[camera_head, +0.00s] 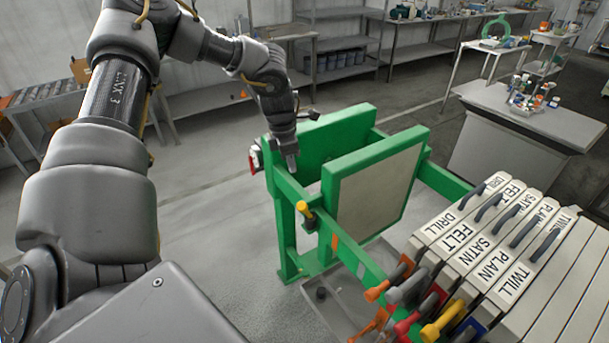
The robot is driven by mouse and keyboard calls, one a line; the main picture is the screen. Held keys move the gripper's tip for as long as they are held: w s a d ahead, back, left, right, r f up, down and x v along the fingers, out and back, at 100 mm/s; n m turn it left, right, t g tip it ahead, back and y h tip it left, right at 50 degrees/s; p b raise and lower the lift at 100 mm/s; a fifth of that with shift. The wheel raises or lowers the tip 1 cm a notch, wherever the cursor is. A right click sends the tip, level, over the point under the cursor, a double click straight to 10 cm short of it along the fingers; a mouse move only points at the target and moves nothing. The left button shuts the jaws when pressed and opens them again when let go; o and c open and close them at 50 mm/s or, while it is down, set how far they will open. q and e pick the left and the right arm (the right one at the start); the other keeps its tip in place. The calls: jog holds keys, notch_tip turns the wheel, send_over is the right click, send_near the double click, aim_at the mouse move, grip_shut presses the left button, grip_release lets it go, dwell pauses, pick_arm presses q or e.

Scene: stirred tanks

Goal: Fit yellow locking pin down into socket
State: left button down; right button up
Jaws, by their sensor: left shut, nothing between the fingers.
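The yellow locking pin (303,207) stands nearly upright at the near left corner of the green frame (285,232). Its yellow head is on top, with a dark part below it against the rail. The socket is not clearly distinguishable, and I cannot tell how deep the pin sits. My left gripper (292,163) points down above the frame's left end rail, up and to the left of the pin and apart from it. It is shut and empty. My right gripper is not in view.
A pale panel (375,195) in a green surround stands in the frame. Labelled plates (470,238) with dark handles fill the right. Coloured levers (405,290) line the near rail. A grey tray (345,300) lies below. Benches and shelves stand behind.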

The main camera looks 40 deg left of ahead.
pick_arm(q)
jog(key=d+m, duration=0.1)
jog(key=d, duration=0.1)
jog(key=s+d+m+g, duration=0.1)
jog(key=d, duration=0.1)
jog(key=s+d+m, duration=0.1)
jog(key=d, duration=0.1)
jog(key=shift+f+y, duration=0.1)
jog(key=shift+y, duration=0.3)
jog(key=b, duration=0.2)
send_over(303, 202)
jog(key=shift+w+f, duration=0.1)
jog(key=shift+f, duration=2.1)
jog(key=shift+a+f, duration=0.1)
jog(key=shift+f, duration=0.7)
jog(key=shift+f+b, duration=0.25)
jog(key=shift+b, duration=0.05)
jog(key=shift+f+b, duration=0.25)
jog(key=shift+b, duration=0.15)
jog(key=shift+r, duration=0.15)
